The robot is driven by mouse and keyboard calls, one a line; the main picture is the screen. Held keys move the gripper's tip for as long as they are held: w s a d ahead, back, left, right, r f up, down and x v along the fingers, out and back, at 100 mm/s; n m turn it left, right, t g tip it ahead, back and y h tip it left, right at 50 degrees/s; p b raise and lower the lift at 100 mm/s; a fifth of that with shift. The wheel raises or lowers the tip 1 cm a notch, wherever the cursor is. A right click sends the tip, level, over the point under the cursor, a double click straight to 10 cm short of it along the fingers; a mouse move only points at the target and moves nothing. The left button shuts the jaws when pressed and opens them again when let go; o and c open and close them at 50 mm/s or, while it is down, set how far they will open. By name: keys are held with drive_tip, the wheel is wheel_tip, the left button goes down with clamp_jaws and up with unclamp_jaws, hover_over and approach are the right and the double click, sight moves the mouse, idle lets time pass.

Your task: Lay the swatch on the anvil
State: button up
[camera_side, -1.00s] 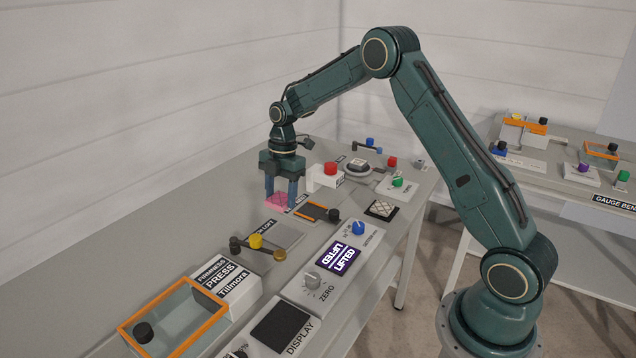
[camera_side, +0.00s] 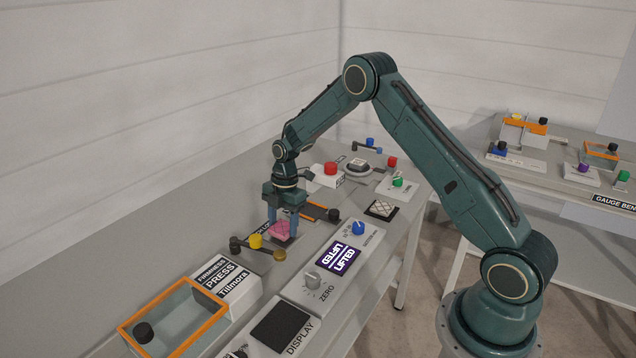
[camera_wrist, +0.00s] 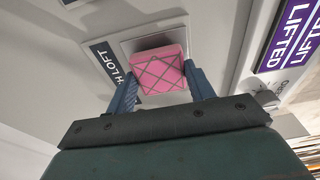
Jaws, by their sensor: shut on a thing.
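The swatch is a pink quilted block with dark crossing lines (camera_wrist: 158,72). It also shows in the side view (camera_side: 281,230), low between my fingertips. My gripper (camera_side: 283,226) is shut on it, and in the wrist view the two blue fingers (camera_wrist: 160,86) press its left and right sides. A pale grey square plate, which looks like the anvil (camera_wrist: 132,46), lies under the swatch, mostly hidden by it and by the fingers. The swatch is over this plate. I cannot tell whether it touches it.
A lever with a yellow knob (camera_side: 255,241) stands just in front of my gripper. An orange-edged piece with a black knob (camera_side: 333,214) is close on the right. The purple LIFTED display (camera_side: 341,258) is nearer the bench's front. An orange-rimmed tray (camera_side: 216,304) stands at lower left.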

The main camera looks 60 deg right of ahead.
sight(287, 222)
drive_tip(key=shift+f, duration=0.4)
drive_tip(key=shift+f, duration=0.1)
drive_tip(key=o, duration=0.9)
drive_tip(key=shift+o, duration=0.2)
wheel_tip(287, 222, up, 12)
drive_tip(key=d, duration=0.1)
drive_tip(key=shift+d, duration=0.4)
